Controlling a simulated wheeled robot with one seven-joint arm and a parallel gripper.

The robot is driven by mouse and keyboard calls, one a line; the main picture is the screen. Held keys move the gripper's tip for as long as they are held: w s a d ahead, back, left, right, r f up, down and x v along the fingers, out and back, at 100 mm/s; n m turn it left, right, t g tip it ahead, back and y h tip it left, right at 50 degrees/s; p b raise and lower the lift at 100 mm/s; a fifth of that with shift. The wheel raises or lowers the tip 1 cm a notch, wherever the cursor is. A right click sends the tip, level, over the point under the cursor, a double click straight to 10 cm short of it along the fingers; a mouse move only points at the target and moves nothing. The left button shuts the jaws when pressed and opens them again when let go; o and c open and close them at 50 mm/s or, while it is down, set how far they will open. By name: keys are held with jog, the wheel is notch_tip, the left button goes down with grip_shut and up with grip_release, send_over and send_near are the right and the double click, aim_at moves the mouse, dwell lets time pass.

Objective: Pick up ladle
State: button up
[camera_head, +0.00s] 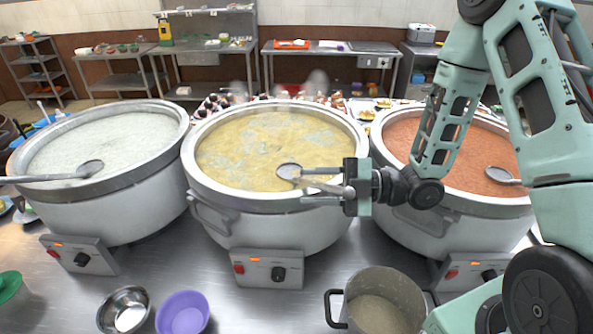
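A metal ladle (289,172) lies in the middle pot (263,200), its round bowl over the yellow congee near the front rim. Its handle runs right toward my gripper (318,185). My gripper reaches in from the right over the front right rim of this pot. Its two light grey fingers point left and look spread, one above and one below the handle. Part of the handle is hidden by the gripper, and I cannot tell whether a finger touches it.
A left pot (95,200) of pale congee holds another ladle (88,169); a right pot (440,222) of reddish congee holds a third (500,174). In front stand a metal bowl (125,311), a purple bowl (183,313) and a small saucepan (376,302). Shelves line the back wall.

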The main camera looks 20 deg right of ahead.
jog(key=shift+w+a, duration=0.15)
jog(key=shift+a, duration=0.3)
grip_shut()
dwell(1.1)
